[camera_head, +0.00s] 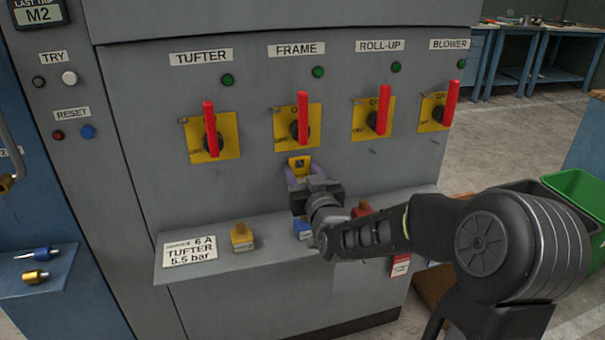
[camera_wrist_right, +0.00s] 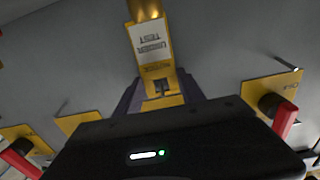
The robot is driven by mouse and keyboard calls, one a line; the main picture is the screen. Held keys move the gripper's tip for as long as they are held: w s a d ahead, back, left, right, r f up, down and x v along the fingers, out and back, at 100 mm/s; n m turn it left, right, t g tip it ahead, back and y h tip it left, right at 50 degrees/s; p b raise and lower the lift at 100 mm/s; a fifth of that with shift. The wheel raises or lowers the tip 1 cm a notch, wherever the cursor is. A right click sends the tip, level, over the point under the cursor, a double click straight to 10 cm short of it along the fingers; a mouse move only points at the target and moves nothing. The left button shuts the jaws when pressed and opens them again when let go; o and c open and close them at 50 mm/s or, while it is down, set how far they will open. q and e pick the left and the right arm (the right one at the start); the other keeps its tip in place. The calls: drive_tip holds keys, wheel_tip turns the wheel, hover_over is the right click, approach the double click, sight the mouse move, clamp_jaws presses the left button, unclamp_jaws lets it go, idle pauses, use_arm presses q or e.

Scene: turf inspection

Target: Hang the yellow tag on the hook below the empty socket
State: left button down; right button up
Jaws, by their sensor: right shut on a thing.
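The yellow tag (camera_head: 299,162) is just below the FRAME switch in the head view. In the wrist view the yellow tag (camera_wrist_right: 154,50) has a white label reading UNDER TEST, upside down. My right gripper (camera_head: 303,172) is shut on it with purple fingers, in front of the cabinet face; it also shows in the wrist view (camera_wrist_right: 163,95). A rounded gold piece (camera_wrist_right: 145,8) is at the tag's far end; I cannot tell whether it belongs to it. A small hook-like peg (camera_head: 372,151) sits below the ROLL-UP switch. I cannot make out an empty socket. My left gripper is not visible.
The grey cabinet (camera_head: 150,110) carries a row of red-handled switches. On its ledge (camera_head: 270,258) are a yellow block (camera_head: 241,237), a blue block (camera_head: 303,228), a red block (camera_head: 362,210) and a TUFTER card (camera_head: 190,251). A green bin (camera_head: 575,190) stands at right.

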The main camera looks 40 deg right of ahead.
drive_tip(key=o, duration=1.4)
drive_tip(key=shift+o, duration=0.2)
drive_tip(key=v, duration=0.7)
drive_tip(key=shift+s+a, duration=0.15)
drive_tip(key=shift+s, duration=0.25)
